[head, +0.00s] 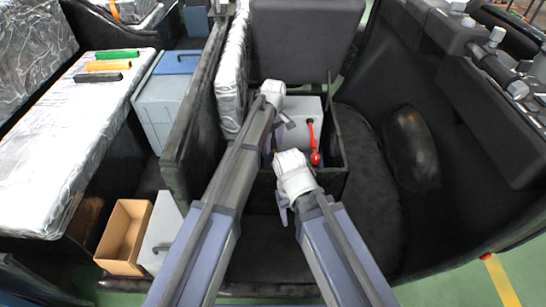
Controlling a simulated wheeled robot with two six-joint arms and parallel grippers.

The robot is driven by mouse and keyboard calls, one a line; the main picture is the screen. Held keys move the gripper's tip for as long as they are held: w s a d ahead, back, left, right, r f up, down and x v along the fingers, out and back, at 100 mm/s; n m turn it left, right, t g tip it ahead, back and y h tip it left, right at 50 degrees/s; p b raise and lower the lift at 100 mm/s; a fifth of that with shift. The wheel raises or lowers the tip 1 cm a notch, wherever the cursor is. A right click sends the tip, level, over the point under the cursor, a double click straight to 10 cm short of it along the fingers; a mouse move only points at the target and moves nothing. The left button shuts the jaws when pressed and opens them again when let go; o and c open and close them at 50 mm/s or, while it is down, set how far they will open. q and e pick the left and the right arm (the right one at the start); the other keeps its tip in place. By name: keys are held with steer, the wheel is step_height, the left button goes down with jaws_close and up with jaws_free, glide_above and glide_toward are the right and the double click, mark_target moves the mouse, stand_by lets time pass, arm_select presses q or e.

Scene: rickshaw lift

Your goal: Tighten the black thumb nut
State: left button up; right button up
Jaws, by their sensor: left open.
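A pale grey box (299,124) sits inside a black open-topped tray (334,170) in the middle of the vehicle. A red-handled part (313,145) with a round red end lies along its right side. I cannot make out the black thumb nut; it is too small or hidden by my arms. My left gripper (275,125) is at the left edge of the grey box, below its white wrist, open and partly hidden by its own arm. My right gripper (284,207) is at the near side of the tray, mostly hidden behind its wrist; its jaws cannot be made out.
A black seat back (307,35) stands behind the box. Left are a blue-grey case (165,98), an open cardboard box (124,236) and a silver-wrapped bench (62,155) with green, orange and black rolls (103,66). A curved black body panel (465,180) closes the right side.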

mark_target(274, 156)
arm_select(q)
step_height(274, 156, down, 7)
steer(key=b, duration=0.6)
steer(key=shift+r, duration=0.1)
steer(key=shift+r, duration=0.1)
steer(key=shift+c, duration=0.4)
jaws_close()
